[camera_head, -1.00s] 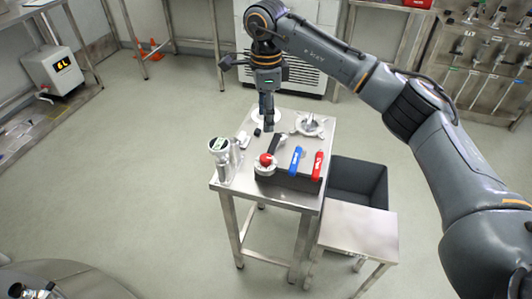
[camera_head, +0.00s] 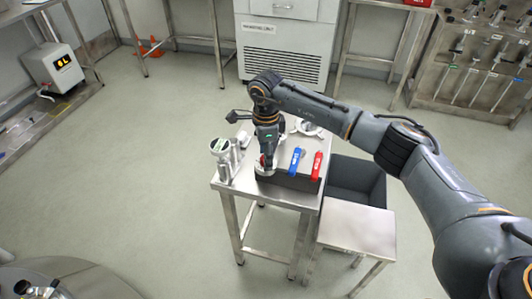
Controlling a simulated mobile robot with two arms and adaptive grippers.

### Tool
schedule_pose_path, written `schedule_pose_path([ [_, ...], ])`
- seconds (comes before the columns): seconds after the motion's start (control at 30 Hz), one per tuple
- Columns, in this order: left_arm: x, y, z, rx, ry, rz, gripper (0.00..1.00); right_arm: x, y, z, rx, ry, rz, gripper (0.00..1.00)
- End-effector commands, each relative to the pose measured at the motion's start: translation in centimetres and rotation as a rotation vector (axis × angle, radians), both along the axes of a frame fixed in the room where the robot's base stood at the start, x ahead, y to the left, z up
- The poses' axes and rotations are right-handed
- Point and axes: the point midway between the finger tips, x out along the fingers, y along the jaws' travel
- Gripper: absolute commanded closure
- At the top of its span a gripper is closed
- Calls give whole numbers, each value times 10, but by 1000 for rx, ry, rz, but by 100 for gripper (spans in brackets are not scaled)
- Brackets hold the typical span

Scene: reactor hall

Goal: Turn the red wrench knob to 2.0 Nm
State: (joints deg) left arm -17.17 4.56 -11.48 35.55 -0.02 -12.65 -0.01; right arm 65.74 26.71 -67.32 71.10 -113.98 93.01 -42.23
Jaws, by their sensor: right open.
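The red wrench knob (camera_head: 262,161) sits on a round metal base at the left end of a dark block on the small steel table (camera_head: 222,182). Only a small red part of the knob shows. My right gripper (camera_head: 267,162) points down over the knob, with its fingertips at or right beside it. I cannot tell whether the fingers touch it. The gripper is open. A blue handle (camera_head: 296,161) and a red handle (camera_head: 317,166) stand to the right on the same block. My left gripper is not in view.
A metal device with a round green display (camera_head: 219,145) stands at the table's left edge. A white round fitting (camera_head: 308,127) lies behind, partly hidden by my arm. A dark bin (camera_head: 357,181) and a lower steel table (camera_head: 358,228) stand to the right.

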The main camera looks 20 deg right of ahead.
Motion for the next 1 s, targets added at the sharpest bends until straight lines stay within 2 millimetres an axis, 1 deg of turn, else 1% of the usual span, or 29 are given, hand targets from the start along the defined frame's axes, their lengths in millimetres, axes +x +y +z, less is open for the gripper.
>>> schedule_pose_path([
  [0.17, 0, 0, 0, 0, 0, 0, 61, 0, 0, 0, 0, 0, 0, 46],
  [0.27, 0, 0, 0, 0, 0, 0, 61, 0, 0, 0, 0, 0, 0, 64],
  [0.3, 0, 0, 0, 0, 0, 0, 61, 0, 0, 0, 0, 0, 0, 73],
  [0.37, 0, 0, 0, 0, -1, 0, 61, 0, 0, 0, 0, 0, 0, 85],
  [0.4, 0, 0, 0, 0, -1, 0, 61, 0, 0, 0, 0, 0, 0, 93],
  [0.43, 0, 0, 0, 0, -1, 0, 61, 0, 0, 0, 0, 0, 0, 99],
  [0.77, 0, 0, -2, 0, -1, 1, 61, 0, 0, 0, 0, -1, -35, 100],
  [1.0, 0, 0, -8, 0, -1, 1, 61, 1, 0, 0, 0, -2, -169, 100],
])
